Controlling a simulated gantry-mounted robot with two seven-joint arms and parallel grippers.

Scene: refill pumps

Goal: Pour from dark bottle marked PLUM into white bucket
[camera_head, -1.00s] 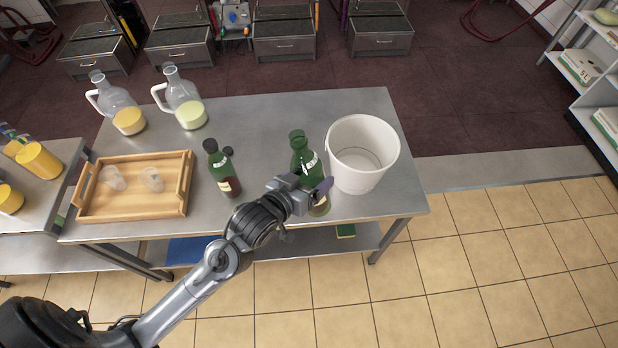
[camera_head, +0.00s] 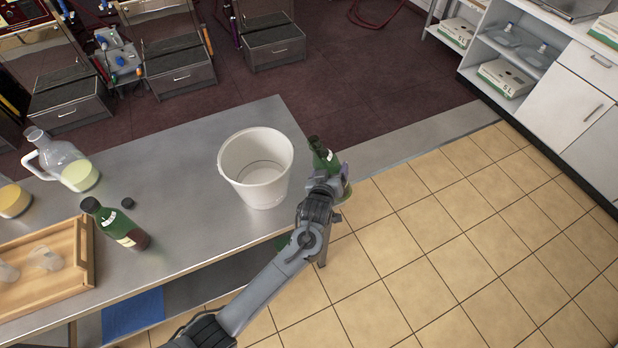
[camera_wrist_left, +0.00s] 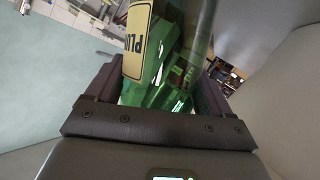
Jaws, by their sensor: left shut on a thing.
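My left gripper (camera_head: 326,181) is shut on a dark green bottle (camera_head: 324,154), just right of the white bucket. The bottle looks roughly upright with a slight tilt, and its lower part is partly hidden by the gripper. My right gripper is not in view.
A second green bottle with a black cap (camera_head: 116,224) stands on the steel table (camera_head: 180,215), beside a loose black cap (camera_head: 128,203). A glass jug (camera_head: 62,163) and a wooden tray (camera_head: 85,255) with clear cups are at the left. Open tiled floor lies right of the table.

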